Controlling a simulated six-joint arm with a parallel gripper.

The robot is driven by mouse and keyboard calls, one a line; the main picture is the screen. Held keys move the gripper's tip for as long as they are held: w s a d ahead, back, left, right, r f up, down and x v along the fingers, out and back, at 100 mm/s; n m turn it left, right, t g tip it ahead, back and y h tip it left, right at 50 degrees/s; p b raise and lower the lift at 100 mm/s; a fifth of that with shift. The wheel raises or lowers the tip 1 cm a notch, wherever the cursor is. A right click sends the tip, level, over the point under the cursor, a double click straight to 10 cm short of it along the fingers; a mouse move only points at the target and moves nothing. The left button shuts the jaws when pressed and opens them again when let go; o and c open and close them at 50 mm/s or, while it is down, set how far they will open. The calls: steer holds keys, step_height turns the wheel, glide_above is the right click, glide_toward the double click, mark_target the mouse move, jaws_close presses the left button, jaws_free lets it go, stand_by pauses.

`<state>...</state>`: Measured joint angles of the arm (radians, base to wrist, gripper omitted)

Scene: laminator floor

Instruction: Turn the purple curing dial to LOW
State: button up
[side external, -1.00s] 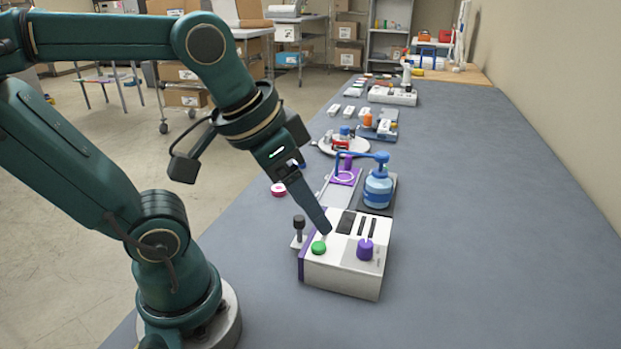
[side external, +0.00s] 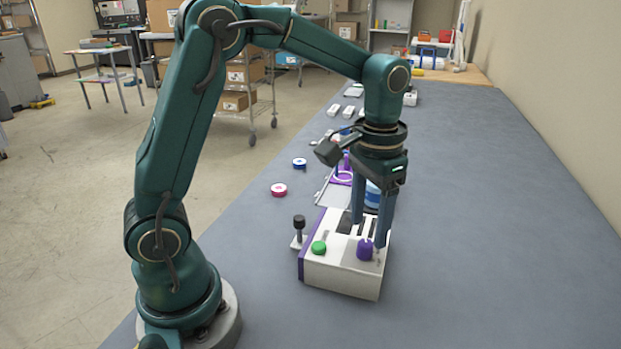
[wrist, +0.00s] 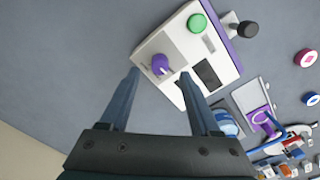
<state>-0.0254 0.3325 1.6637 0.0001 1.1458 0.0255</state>
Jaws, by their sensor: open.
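The purple curing dial (side external: 365,249) sits on the top face of a white control box (side external: 335,279) with purple trim. In the wrist view the dial (wrist: 161,64) shows with a pale pointer mark; its printed labels are too small to read. My gripper (side external: 369,236) points down over the box with its fingers apart. In the wrist view the dial lies ahead of and between the two fingertips (wrist: 161,72). I cannot tell whether either finger touches it.
A green knob (side external: 319,247) is on the same box, left of the dial. A black-topped lever (side external: 299,227) stands at the box's left side. A blue bottle (side external: 373,194) stands behind my gripper. Pink (side external: 279,190) and blue (side external: 300,163) rolls lie left. The table at right is clear.

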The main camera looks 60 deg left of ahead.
mark_target(366, 243)
steer(key=shift+f, duration=1.85)
jaws_close()
steer(key=m, duration=0.5)
steer(key=shift+m, duration=0.4)
steer(key=m, duration=0.5)
steer(key=shift+m, duration=0.4)
